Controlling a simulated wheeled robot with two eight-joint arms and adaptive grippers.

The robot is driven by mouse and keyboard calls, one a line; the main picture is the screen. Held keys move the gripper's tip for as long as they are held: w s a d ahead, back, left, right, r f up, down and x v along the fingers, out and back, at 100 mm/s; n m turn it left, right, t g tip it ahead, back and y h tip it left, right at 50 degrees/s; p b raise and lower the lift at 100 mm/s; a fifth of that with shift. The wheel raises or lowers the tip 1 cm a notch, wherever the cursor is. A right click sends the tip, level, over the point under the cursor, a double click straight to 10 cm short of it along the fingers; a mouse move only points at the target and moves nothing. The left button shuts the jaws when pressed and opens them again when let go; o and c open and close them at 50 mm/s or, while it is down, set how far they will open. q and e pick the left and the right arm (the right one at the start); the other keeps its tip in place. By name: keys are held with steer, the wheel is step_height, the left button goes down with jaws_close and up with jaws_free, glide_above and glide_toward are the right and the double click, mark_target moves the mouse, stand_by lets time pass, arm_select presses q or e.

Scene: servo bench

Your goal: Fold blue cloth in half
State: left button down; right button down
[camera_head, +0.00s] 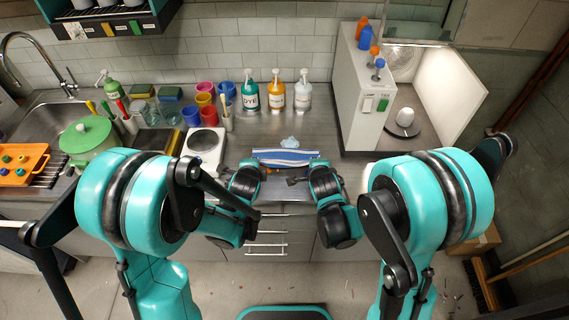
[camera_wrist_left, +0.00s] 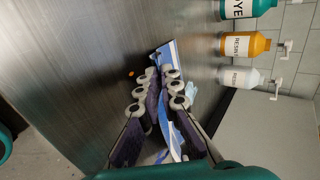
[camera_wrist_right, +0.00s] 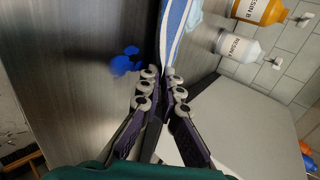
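The blue cloth (camera_head: 285,157), with white stripes, lies as a narrow band across the bench between my two grippers in the head view. In the left wrist view the cloth (camera_wrist_left: 168,125) runs between the fingers and back toward the palm, bunched. My left gripper (camera_wrist_left: 162,74) appears shut on it, at its left end. In the right wrist view the cloth (camera_wrist_right: 174,30) reaches the fingertips. My right gripper (camera_wrist_right: 160,74) appears shut on its edge, at the right end. The fingers hide the pinched parts.
A pale blue crumpled piece (camera_head: 291,142) lies behind the cloth. Bottles of dye (camera_head: 250,91) and resin (camera_head: 276,91) stand along the wall. A hot plate (camera_head: 203,145) is left, an open white booth (camera_head: 405,110) right. A dark blue lump (camera_wrist_right: 126,62) lies near my right gripper.

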arm_select(q)
steer(key=shift+s+f+t, duration=0.2)
steer(key=shift+s+t, duration=0.15)
steer(key=shift+t, duration=0.05)
arm_select(e)
steer(key=shift+s+f+t, duration=0.2)
steer(key=shift+s+t, duration=0.15)
steer(key=shift+t, duration=0.05)
arm_select(q)
steer(key=c, duration=1.4)
jaws_free()
steer(key=shift+c, duration=0.2)
arm_select(e)
steer(key=c, duration=1.4)
jaws_free()
steer(key=shift+c, duration=0.2)
